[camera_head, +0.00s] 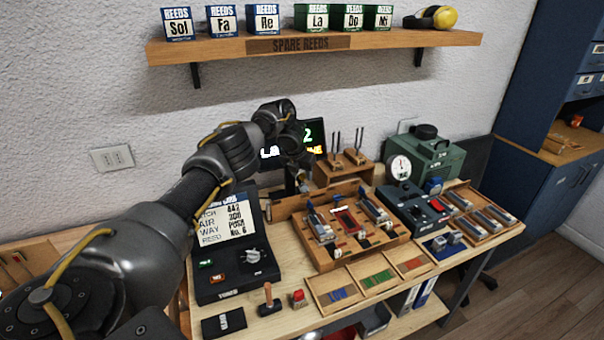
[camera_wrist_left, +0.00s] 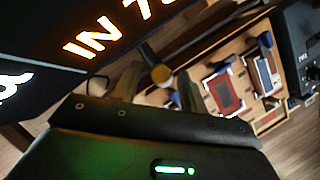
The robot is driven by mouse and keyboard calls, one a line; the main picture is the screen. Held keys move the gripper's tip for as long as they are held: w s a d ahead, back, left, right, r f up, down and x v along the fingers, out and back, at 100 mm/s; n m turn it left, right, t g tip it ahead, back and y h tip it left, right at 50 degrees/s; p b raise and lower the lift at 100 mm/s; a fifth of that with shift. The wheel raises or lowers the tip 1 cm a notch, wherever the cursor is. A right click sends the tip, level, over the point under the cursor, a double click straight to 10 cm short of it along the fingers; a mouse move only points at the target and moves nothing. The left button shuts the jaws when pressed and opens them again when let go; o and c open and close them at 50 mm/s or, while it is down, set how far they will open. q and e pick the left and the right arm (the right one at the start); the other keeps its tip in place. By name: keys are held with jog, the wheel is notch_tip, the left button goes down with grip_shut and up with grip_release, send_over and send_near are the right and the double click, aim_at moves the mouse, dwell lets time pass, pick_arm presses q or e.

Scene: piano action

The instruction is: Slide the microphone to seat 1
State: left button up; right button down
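My left gripper (camera_head: 297,186) reaches down behind the black tuner box, at the left end of the wooden action board (camera_head: 318,258); my arm hides part of it in the head view. In the left wrist view its two fingers (camera_wrist_left: 157,92) stand apart. A small round-headed piece with a tan, metallic-looking end (camera_wrist_left: 161,75), likely the microphone, shows in the gap between them, with a dark rod beside it. I see no clear contact with the fingers. I cannot make out the microphone in the head view, nor any label for seat 1. My right gripper is not in view.
The tuner box (camera_head: 226,290) stands left of the board. A lit display (camera_head: 312,140) is behind the gripper. A green case with a gauge (camera_head: 432,155) stands back right. Reed trays (camera_head: 372,280) line the bench front. A shelf (camera_head: 320,42) hangs above.

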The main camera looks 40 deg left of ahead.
pick_arm(q)
jog(key=shift+s+r, duration=0.1)
jog(key=shift+r, duration=0.35)
jog(key=v, duration=1)
jog(key=shift+f, duration=0.1)
